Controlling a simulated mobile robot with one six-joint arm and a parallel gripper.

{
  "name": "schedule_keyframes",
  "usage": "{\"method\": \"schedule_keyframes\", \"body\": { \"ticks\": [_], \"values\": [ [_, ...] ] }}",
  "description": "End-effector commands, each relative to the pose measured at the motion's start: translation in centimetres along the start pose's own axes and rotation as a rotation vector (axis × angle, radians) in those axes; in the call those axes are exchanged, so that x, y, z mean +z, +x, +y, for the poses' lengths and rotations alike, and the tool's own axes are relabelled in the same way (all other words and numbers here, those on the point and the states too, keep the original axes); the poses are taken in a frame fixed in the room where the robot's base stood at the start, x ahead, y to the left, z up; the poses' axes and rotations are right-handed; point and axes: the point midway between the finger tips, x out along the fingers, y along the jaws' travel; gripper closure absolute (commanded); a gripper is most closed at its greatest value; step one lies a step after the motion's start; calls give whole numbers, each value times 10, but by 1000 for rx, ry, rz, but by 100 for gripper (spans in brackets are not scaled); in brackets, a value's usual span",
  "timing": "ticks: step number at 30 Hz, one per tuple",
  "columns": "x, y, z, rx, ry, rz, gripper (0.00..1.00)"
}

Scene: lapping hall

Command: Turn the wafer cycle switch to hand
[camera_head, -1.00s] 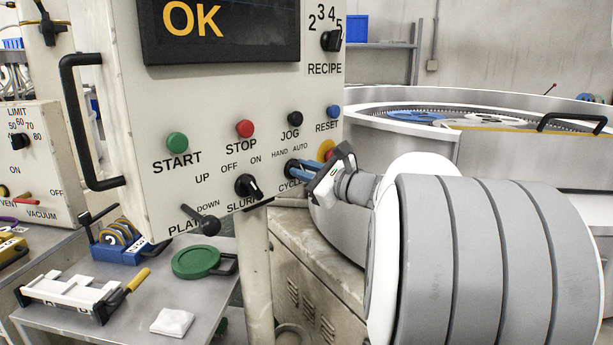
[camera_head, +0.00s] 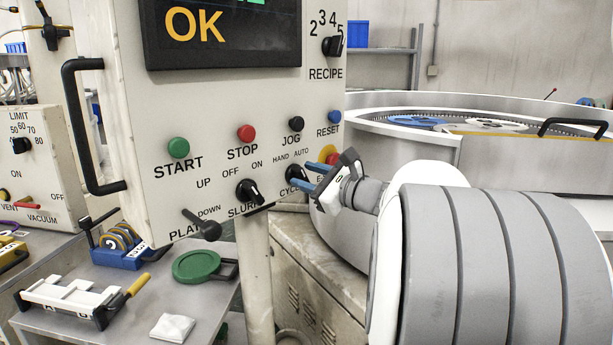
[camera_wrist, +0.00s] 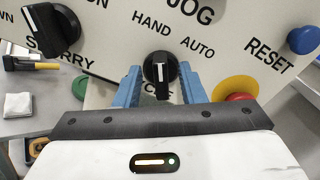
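The cycle switch (camera_head: 291,172) is a black knob low on the panel, under the HAND and AUTO labels, with its CYCLE label partly covered. In the wrist view the knob (camera_wrist: 160,72) shows a white mark standing roughly upright; I cannot tell surely which label it points to. My gripper (camera_head: 312,178) is just right of the knob, facing the panel. Its two blue fingers (camera_wrist: 160,88) are apart, one on each side of the knob in the wrist view, with visible gaps and nothing held.
The slurry switch (camera_head: 248,192) is left of the cycle switch. A red emergency button on yellow (camera_wrist: 236,88) is close on the right, beside the blue reset button (camera_wrist: 303,40). The jog knob (camera_head: 296,124) is above. A bench (camera_head: 140,325) with tools lies below left.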

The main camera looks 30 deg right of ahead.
Motion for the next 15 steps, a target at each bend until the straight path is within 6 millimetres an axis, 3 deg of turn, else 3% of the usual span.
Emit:
{"method": "schedule_keyframes", "body": {
  "ticks": [9,15],
  "values": [
    [0,-54,0,-5,-1,3,64],
    [0,-68,1,-1,0,1,64]
  ]
}}
